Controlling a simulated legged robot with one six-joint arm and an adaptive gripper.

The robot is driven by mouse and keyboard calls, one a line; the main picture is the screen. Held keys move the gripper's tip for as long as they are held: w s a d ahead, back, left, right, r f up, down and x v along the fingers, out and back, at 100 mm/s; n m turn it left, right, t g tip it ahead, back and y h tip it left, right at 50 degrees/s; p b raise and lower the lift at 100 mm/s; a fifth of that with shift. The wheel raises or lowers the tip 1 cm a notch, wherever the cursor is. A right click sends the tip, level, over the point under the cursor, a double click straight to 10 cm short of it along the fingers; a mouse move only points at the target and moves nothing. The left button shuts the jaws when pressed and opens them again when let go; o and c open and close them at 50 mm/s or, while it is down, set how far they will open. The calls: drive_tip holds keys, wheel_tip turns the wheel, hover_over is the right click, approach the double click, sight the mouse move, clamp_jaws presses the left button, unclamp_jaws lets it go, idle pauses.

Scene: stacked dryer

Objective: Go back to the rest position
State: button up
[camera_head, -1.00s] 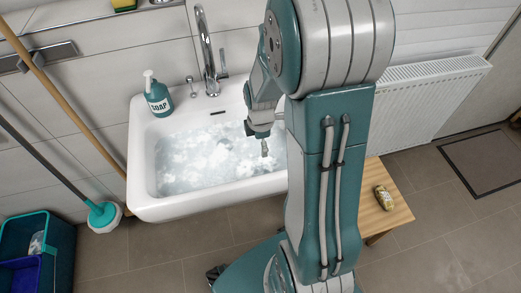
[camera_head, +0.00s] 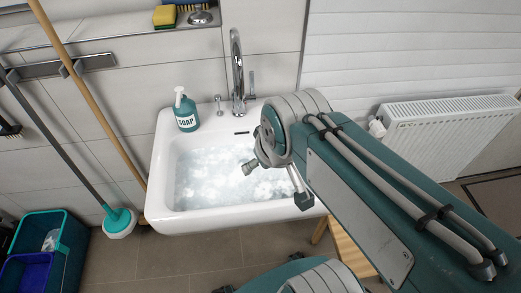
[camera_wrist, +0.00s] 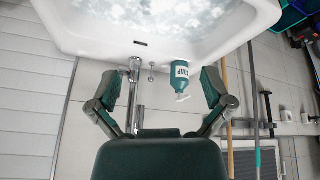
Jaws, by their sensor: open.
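My gripper (camera_head: 274,184) is open and empty. In the head view it hangs in front of the white sink (camera_head: 160,195), over its right part. One finger shows against the foamy water and the other against the sink's front edge. In the wrist view my gripper (camera_wrist: 162,76) has its two dark green fingers spread wide at left and right, with nothing between them held. That view is upside down and shows the sink at the top. My arm covers the sink's right end and part of the wooden stool (camera_head: 346,250).
A teal soap bottle (camera_head: 187,113) stands on the sink's back left rim, beside the chrome tap (camera_head: 237,70). A white radiator (camera_head: 440,135) is at right.

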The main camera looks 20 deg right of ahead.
drive_tip(key=shift+s+a+r+m+t, duration=0.2)
drive_tip(key=shift+s+r+m, duration=0.1)
drive_tip(key=shift+s+m, duration=0.15)
drive_tip(key=shift+s+a+r+m+t, duration=0.15)
drive_tip(key=shift+s+r+m, duration=0.15)
drive_tip(key=shift+s, duration=0.25)
